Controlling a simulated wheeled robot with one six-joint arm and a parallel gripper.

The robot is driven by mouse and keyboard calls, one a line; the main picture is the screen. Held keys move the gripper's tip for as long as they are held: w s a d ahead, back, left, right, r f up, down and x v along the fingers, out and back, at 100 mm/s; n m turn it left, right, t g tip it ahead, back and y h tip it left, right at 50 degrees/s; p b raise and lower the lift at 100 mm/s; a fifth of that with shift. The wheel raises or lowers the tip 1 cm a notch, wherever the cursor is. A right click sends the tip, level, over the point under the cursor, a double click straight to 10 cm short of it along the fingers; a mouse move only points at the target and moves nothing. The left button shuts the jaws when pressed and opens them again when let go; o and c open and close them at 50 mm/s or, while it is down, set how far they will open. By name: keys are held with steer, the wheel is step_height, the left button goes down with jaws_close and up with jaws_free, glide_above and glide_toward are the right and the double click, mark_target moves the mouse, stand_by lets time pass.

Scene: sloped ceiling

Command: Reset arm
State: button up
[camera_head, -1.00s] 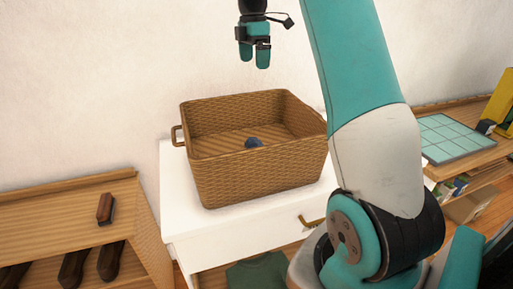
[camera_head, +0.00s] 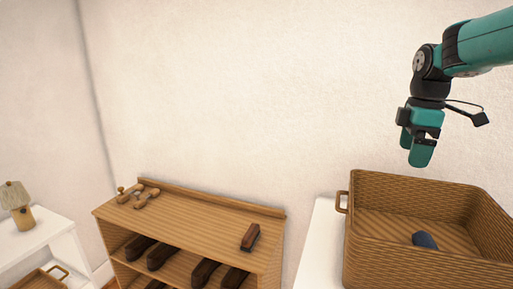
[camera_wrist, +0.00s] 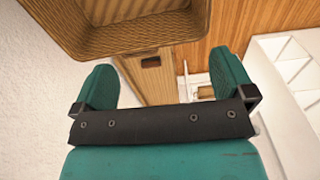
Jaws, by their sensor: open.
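My gripper (camera_head: 414,150) hangs above the left back part of a wicker basket (camera_head: 400,247) in the head view, pointing down. Its teal fingers are apart and nothing is between them. In the wrist view my gripper (camera_wrist: 166,85) also shows spread and empty, with the basket (camera_wrist: 140,42) at the top of the picture. A dark blue item (camera_head: 425,240) lies inside the basket, apart from my gripper.
The basket stands on a white cabinet (camera_head: 318,245). To its left is a wooden shoe rack (camera_head: 200,215) with a brush (camera_head: 250,237) and wooden shoe trees (camera_head: 140,196) on top. A lamp (camera_head: 17,205) stands at far left. The wall behind is bare.

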steer(key=s+a+f+m+y, duration=0.2)
steer(key=s+a+f+m, duration=0.1)
steer(key=s+a, duration=1.2)
steer(key=s+a+f+m+y, duration=0.1)
steer(key=s+a+f, duration=0.3)
steer(key=s+a, duration=0.5)
steer(key=s+m, duration=0.1)
steer(key=s, duration=0.1)
steer(key=shift+s+m+y, duration=0.3)
steer(key=shift+s+y, duration=0.05)
steer(key=shift+y, duration=0.05)
